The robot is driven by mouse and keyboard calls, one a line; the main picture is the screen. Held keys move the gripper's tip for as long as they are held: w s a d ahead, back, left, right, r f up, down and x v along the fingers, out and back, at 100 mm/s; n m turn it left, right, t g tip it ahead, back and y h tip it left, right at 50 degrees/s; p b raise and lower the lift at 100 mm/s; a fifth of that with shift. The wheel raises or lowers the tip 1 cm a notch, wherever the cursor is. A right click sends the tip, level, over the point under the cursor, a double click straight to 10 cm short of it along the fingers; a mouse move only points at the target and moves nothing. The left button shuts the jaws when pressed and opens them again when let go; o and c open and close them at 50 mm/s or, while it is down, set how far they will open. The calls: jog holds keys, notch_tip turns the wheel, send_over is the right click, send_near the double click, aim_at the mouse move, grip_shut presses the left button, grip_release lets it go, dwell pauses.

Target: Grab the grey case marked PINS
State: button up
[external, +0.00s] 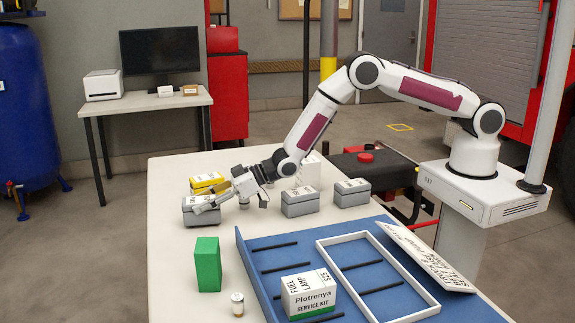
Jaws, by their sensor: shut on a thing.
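My gripper (216,200) reaches down to the left and is shut on a grey case (202,217) at the left edge of the white table. The fingers cover part of its lid, and its label is too small to read. Two more grey cases with white labels, one in the middle (300,206) and one to the right (351,196), stand apart from my gripper. I cannot read which grey case is marked PINS. A yellow case (209,184) stands just behind the held one.
A green block (207,265) and a small jar (237,304) stand nearer the front. A blue tray (262,240) holds dark bars, a white frame (378,272) and a white service-kit box (308,296). A lettered white panel (428,258) leans at the tray's right. A white box stands behind my arm.

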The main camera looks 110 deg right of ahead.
aim_at(202, 200)
jog(key=shift+r, duration=4.6)
